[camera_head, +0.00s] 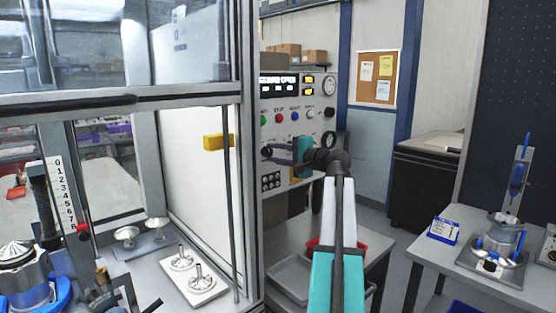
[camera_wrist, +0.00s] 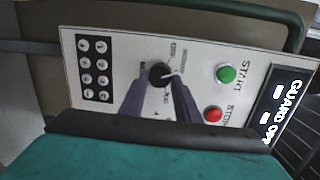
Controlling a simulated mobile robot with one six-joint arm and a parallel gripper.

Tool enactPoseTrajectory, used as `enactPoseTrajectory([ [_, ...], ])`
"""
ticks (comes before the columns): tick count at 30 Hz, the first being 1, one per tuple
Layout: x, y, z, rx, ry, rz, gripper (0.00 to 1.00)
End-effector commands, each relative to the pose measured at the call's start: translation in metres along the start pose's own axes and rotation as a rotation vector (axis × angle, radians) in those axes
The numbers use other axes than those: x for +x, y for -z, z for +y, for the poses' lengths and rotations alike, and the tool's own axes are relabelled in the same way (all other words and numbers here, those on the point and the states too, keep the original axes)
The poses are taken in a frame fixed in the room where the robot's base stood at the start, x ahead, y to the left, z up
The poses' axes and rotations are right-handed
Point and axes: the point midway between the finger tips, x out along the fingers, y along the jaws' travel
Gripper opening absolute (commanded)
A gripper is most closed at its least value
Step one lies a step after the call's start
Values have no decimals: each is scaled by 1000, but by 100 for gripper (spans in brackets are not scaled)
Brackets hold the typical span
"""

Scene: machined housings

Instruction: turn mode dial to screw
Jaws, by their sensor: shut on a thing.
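The mode dial (camera_wrist: 160,73) is a black round knob on a pale control panel (camera_wrist: 118,60), with small labels around it that are too blurred to read surely. A short light mark shows at its right side in the wrist view. My gripper (camera_wrist: 161,84) has its two purple-grey fingers closed on the dial, one on each side. In the head view my gripper (camera_head: 272,152) reaches left to the panel's lower part, and the dial (camera_head: 266,151) is partly hidden at the fingertips.
A green start button (camera_wrist: 226,74) and a red stop button (camera_wrist: 213,114) sit beside the dial. A block of several round sockets (camera_wrist: 94,68) is on its other side. A glazed machine guard with a yellow handle (camera_head: 214,142) stands left.

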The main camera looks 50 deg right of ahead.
Motion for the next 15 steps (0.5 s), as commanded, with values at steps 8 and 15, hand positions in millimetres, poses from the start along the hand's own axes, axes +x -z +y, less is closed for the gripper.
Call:
enactPoseTrajectory([
  [8, 1, -2, -1, -36, -3, -3, 7],
  [15, 0, -2, 0, -36, -3, -3, 7],
])
